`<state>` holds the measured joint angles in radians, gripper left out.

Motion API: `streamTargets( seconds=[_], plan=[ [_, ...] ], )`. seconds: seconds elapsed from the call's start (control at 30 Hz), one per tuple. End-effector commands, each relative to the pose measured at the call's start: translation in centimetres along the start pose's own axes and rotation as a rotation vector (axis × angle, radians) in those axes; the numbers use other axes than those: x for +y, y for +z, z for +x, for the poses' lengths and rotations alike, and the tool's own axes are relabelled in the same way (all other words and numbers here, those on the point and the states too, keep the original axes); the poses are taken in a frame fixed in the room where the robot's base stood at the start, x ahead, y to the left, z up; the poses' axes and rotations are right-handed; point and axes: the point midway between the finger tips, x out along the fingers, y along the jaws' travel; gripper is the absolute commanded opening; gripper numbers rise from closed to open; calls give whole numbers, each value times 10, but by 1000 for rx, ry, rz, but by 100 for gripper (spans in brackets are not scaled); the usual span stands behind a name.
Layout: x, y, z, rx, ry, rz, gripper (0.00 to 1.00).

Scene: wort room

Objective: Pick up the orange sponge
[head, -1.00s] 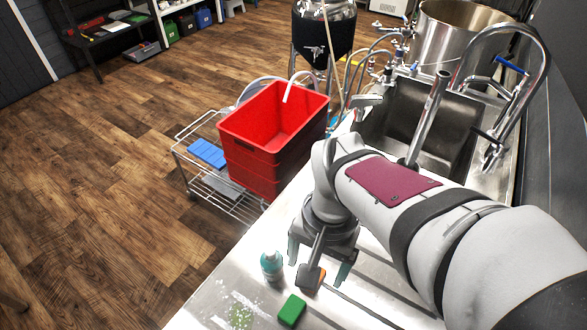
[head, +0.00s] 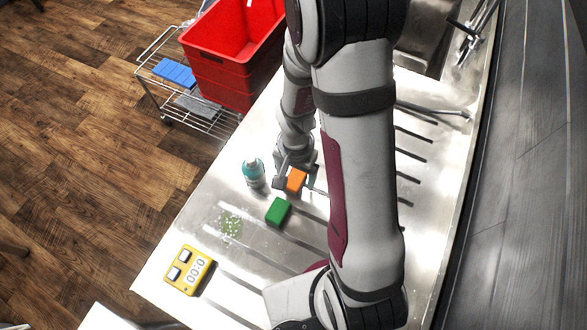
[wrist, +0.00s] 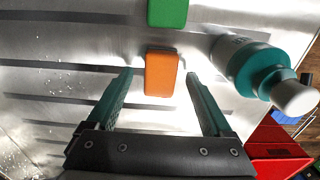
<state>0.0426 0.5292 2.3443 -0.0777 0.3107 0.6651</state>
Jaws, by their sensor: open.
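The orange sponge (head: 296,180) lies on the steel drainboard (head: 212,193). In the wrist view the orange sponge (wrist: 161,74) shows as an upright block beyond and between the two fingertips. My gripper (head: 296,186) is open and empty, with its teal fingers on either side of the sponge's line. In the wrist view my gripper (wrist: 160,80) shows a wide gap between the fingers, and nothing is held. Whether the fingertips are level with the sponge cannot be told.
A green sponge (head: 278,211) lies just past the orange one. A teal bottle (head: 254,173) with a white cap stands close on the left. A red crate (head: 238,62) stands beyond the counter edge.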

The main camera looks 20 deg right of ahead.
Motion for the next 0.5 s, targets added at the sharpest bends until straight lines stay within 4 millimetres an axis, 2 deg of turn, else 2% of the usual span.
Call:
streamTargets(
  seconds=[0.2,0.5],
  plan=[
    [0,0,1,1,-1,-1,83],
    [0,0,1,1,-1,-1,29]
  ],
)
